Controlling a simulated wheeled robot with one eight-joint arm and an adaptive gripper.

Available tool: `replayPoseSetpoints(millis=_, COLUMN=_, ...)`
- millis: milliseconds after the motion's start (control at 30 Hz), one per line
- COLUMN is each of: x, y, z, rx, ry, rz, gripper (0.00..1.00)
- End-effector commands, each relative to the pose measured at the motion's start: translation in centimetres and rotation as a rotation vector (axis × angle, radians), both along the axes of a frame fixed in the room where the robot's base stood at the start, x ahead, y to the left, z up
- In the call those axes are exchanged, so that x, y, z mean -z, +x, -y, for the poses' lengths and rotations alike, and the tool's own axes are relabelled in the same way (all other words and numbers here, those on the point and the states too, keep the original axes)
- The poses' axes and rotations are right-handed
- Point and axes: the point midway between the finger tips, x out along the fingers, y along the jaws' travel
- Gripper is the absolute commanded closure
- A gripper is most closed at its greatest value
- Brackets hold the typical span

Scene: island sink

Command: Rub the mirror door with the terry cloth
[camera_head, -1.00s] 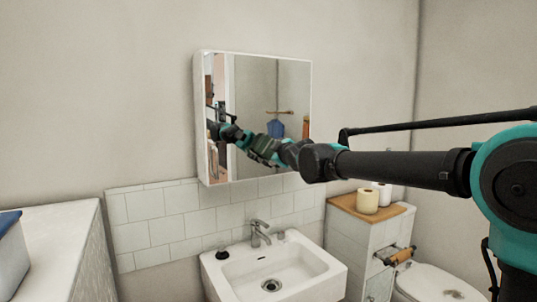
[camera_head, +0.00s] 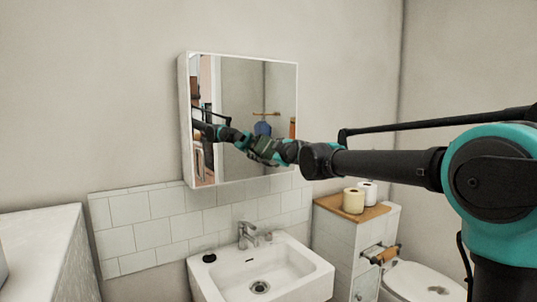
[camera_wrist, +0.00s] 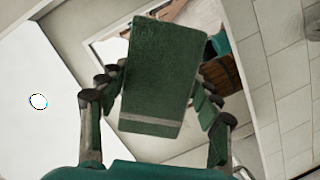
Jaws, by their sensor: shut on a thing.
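The mirror door (camera_head: 240,85) is the front of a white-framed wall cabinet above the sink. The terry cloth (camera_wrist: 158,75) is a dark green, flat rectangular piece with a pale stripe near its lower edge in the wrist view. My gripper (camera_wrist: 158,95) is shut on it, with a finger at each side. In the head view my arm reaches in from the right across the mirror's lower right part. There the gripper and cloth run together with their reflection, so I cannot tell whether the cloth touches the glass.
A white sink (camera_head: 265,270) with a metal faucet (camera_head: 246,234) stands below the cabinet. To its right is a white cabinet with a wooden top (camera_head: 335,206) bearing paper rolls (camera_head: 353,201), then a toilet (camera_head: 425,282). A pale counter (camera_head: 45,250) is at left.

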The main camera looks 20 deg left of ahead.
Motion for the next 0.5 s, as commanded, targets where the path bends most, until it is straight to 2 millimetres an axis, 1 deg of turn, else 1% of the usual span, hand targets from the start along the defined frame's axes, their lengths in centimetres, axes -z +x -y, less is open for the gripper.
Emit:
replayPoseSetpoints(millis=167, x=0.0, y=0.7, z=0.5, rx=0.002, ry=0.001, rz=-0.001, gripper=0.69)
replayPoseSetpoints(millis=500, x=0.0, y=2.6, z=2.4, rx=0.003, ry=0.001, rz=0.0, gripper=0.69)
